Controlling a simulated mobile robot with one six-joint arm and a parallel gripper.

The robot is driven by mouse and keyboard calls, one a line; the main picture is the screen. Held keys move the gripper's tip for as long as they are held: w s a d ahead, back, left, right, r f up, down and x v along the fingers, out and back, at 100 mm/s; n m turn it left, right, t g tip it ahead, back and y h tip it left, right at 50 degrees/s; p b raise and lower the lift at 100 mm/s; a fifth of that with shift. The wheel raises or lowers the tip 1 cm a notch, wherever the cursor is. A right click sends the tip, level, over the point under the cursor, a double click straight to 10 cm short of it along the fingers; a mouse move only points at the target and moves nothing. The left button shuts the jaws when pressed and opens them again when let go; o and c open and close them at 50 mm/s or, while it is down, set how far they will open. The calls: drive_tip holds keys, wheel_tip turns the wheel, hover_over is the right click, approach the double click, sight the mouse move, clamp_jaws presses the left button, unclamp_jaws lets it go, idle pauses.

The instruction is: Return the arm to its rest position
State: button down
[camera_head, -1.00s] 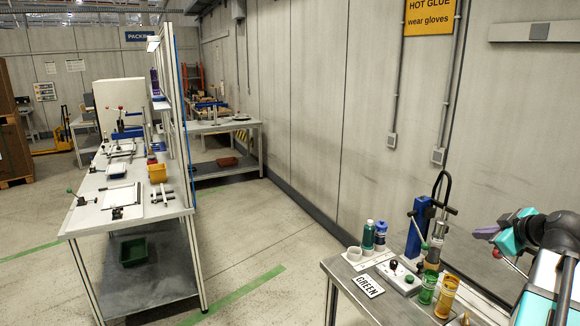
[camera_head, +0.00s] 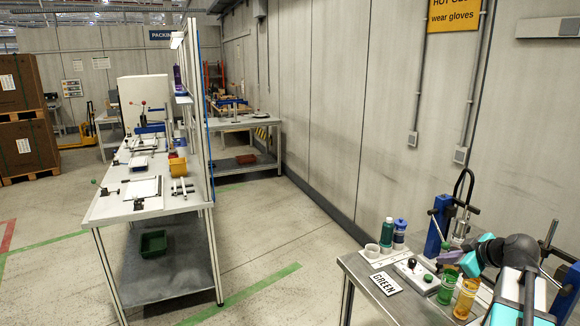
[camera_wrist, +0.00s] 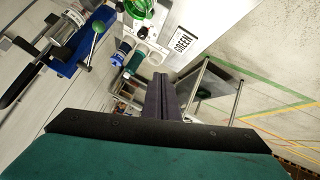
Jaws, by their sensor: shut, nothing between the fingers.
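My gripper (camera_head: 450,258) is teal with dark fingers, at the right in the head view, over the back of the bench. In the wrist view its fingers (camera_wrist: 160,97) are pressed together with nothing between them. The green-filled glass also shows at the top of the wrist view (camera_wrist: 139,8).
A long worktable (camera_head: 125,208) stands at the left. Open floor (camera_head: 285,255) lies between them.

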drive_tip(key=s+a+f+n+g+y+b, duration=0.1)
drive_tip(key=a+f+g, duration=0.1)
drive_tip(key=a+f, duration=0.75)
drive_tip(key=a+f+g+y+b, duration=0.15)
drive_tip(key=a+f, duration=0.45)
drive_tip(key=f, duration=0.6)
drive_tip(key=s+a+f+n+g+y+b, duration=0.1)
drive_tip(key=a+f+g, duration=0.1)
drive_tip(key=a+f, duration=0.75)
drive_tip(key=s+a+f+m+g+h+b, duration=0.15)
drive_tip(key=s+a+f, duration=0.25)
drive_tip(key=s+f, duration=0.4)
drive_tip(key=s+a+f+g+b, duration=0.1)
drive_tip(key=s+a+f+g, duration=0.2)
drive_tip(key=s+a+f, duration=0.45)
drive_tip(key=s+a+f+g+b, duration=0.1)
drive_tip(key=s+f+g, duration=0.1)
drive_tip(key=s+f, duration=0.6)
drive_tip(key=s+d+f+m+g+h, duration=0.3)
drive_tip(key=s+f+m, duration=0.4)
drive_tip(key=s, duration=0.4)
drive_tip(key=shift+s+f+m+h+b, duration=0.3)
drive_tip(key=shift+f+m+h, duration=0.1)
drive_tip(key=shift+f, duration=0.25)
